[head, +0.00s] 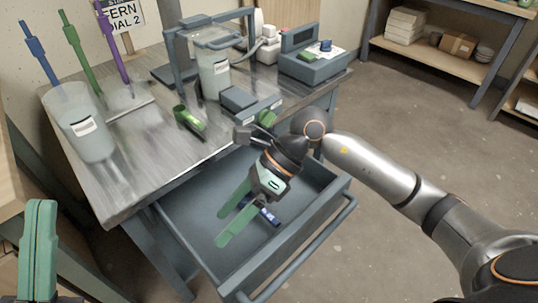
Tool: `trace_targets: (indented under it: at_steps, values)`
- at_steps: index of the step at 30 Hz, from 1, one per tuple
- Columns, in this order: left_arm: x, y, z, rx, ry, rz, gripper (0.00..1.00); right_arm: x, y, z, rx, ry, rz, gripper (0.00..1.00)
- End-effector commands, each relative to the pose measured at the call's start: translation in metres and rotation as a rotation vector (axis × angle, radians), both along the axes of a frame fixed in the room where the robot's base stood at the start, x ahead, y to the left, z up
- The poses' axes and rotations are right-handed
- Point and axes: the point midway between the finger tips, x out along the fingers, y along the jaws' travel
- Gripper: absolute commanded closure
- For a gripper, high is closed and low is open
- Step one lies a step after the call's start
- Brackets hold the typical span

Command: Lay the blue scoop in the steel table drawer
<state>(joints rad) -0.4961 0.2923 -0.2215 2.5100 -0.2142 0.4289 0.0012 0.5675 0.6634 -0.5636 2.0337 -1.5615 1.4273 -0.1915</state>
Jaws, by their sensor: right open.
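The steel table (140,150) has its grey drawer (190,212) pulled open at the front. The blue scoop (270,217) lies low in the drawer, apparently on its floor, partly hidden by my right gripper. My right gripper (222,229) reaches over the drawer with its two green fingers apart. It is open, with the scoop close beside and under the fingers; contact cannot be made out. My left gripper (40,250) shows at the lower left edge, away from the drawer; its finger gap cannot be made out.
On the table are a green scoop (188,121), a clear bucket (82,125) with a blue stick, a second bucket (213,74) under a grey frame, and a grey scale (312,65). Green and purple sticks stand at the back left. Shelves stand at the right; open floor lies between.

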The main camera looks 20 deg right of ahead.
Motion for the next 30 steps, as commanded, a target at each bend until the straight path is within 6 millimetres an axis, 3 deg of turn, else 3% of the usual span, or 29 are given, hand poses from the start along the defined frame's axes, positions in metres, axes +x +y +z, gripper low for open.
trace_targets:
  at_steps: [1, 3, 6, 9, 13, 16, 21, 30]
  values:
    - [0.000, 0.000, 0.000, -0.001, 0.000, -0.001, 1.00, -0.032, 0.027, 0.012, 0.167, 0.108, 0.019, 0.15]
    - [0.000, 0.000, 0.000, -0.001, 0.001, -0.001, 1.00, -0.064, 0.051, 0.042, 0.393, 0.258, 0.021, 0.15]
    - [0.000, 0.000, 0.000, -0.002, 0.003, -0.002, 1.00, -0.095, 0.065, 0.093, 0.699, 0.497, -0.008, 0.15]
    - [0.000, -0.001, 0.000, -0.003, 0.003, -0.004, 1.00, -0.105, 0.055, 0.143, 0.986, 0.756, -0.072, 0.15]
    - [0.000, -0.001, 0.000, -0.004, 0.004, -0.005, 1.00, -0.093, 0.019, 0.185, 1.314, 1.110, -0.192, 0.15]
    - [0.000, -0.001, 0.000, -0.005, 0.005, -0.006, 1.00, -0.077, -0.012, 0.195, 1.506, 1.352, -0.287, 0.15]
    - [0.000, -0.001, 0.000, -0.005, 0.005, -0.006, 1.00, -0.059, -0.047, 0.189, 1.687, 1.624, -0.401, 0.15]
    - [0.000, -0.001, -0.001, -0.005, 0.005, -0.006, 1.00, -0.054, -0.057, 0.185, 1.736, 1.709, -0.433, 0.15]
